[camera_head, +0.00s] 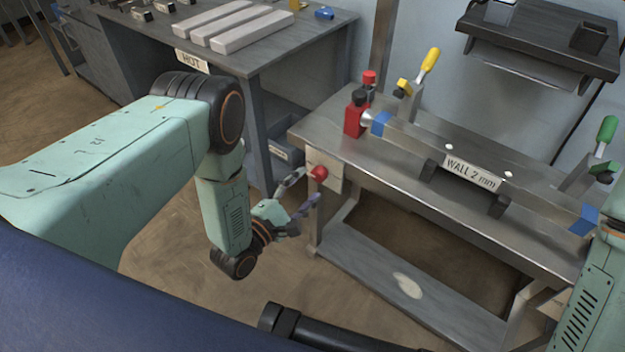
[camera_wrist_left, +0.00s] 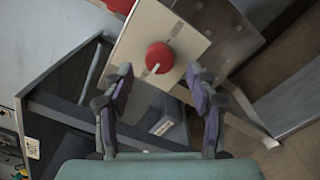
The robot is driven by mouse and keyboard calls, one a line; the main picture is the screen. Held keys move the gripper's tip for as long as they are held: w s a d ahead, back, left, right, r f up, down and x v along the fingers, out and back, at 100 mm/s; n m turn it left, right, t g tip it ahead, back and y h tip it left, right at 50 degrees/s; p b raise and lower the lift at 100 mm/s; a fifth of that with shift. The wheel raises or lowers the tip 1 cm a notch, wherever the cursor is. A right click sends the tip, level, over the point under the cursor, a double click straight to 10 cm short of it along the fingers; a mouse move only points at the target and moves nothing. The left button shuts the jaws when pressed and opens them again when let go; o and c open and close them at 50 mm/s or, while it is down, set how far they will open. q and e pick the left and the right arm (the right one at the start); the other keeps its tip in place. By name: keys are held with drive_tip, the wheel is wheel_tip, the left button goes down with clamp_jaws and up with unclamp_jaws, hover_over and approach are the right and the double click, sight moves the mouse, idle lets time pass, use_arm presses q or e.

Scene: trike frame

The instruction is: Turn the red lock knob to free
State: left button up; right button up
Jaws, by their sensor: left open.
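The red lock knob (camera_head: 319,173) sits on a pale plate (camera_head: 330,183) at the near left corner of the metal bench. In the left wrist view the round red knob (camera_wrist_left: 159,57) has a white mark at its lower left. My left gripper (camera_head: 304,188) is open just in front of the knob. In the left wrist view its two fingers (camera_wrist_left: 158,82) stand apart, with the knob beyond and between their tips. I see no contact. A part of my right arm (camera_head: 590,290) shows at the right edge; its gripper is out of view.
A grey table (camera_head: 285,55) with pale bars stands behind left. Floor is clear below the gripper.

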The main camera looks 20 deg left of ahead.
use_arm(q)
drive_tip(key=v, duration=0.8)
drive_tip(key=shift+s, duration=0.25)
drive_tip(key=s+a+f+m+g+y+p, duration=0.1)
drive_tip(key=s+f+m+g+y, duration=0.3)
drive_tip(key=s+f+m+g, duration=0.8)
drive_tip(key=s+r+m+g+y+p, duration=0.1)
drive_tip(key=s+r+m+g+p, duration=0.25)
drive_tip(key=s+m, duration=0.55)
drive_tip(key=s+r+g+y+p, duration=0.1)
drive_tip(key=s+r+p, duration=0.1)
drive_tip(key=s+r, duration=0.3)
drive_tip(key=shift+a+r, duration=0.5)
drive_tip(key=shift+r, duration=1.9)
